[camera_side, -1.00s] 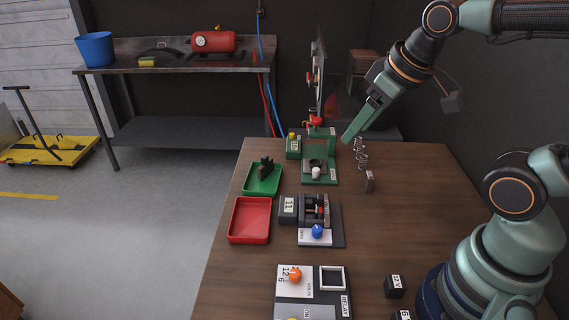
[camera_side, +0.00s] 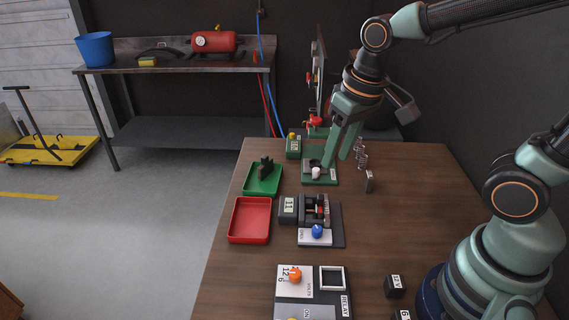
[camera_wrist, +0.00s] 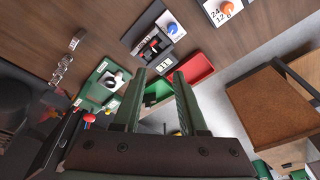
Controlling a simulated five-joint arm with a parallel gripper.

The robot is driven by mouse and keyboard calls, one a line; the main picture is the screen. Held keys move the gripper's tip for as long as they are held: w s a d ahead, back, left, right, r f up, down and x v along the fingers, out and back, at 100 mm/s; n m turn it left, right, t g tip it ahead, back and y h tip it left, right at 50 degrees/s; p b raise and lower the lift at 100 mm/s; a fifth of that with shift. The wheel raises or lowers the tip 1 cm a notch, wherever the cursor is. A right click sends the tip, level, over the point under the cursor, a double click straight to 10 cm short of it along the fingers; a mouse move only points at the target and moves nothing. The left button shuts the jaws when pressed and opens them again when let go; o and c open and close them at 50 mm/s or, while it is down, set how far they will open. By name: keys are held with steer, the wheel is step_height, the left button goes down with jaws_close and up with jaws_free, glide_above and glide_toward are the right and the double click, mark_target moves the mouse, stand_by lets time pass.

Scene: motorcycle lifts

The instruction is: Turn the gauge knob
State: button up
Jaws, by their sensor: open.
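A blue knob (camera_side: 317,231) sits on a white plate in front of a dark device with a small display (camera_side: 288,204); the blue knob also shows in the wrist view (camera_wrist: 172,28). An orange knob (camera_side: 295,275) sits on a white dial with numbers, nearer the front. The labels do not let me tell which is the gauge knob. My gripper (camera_side: 336,160) is open and empty, over or close to the green fixture; its fingers (camera_wrist: 160,74) are apart in the wrist view.
A green tray (camera_side: 247,190) with a dark part and an empty red tray (camera_side: 235,237) lie on the left. Metal springs (camera_side: 361,156) and a small grey block (camera_side: 369,182) are at right.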

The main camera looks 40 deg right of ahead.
mark_target(318, 229)
steer(key=a+f, duration=0.1)
steer(key=f, duration=0.4)
steer(key=a+f+g, duration=0.1)
steer(key=f, duration=0.5)
steer(key=a+f+g, duration=0.1)
steer(key=f, duration=0.5)
steer(key=shift+w+a+m, duration=0.1)
steer(key=shift+a+m, duration=0.05)
steer(key=shift+m, duration=0.25)
jaws_close()
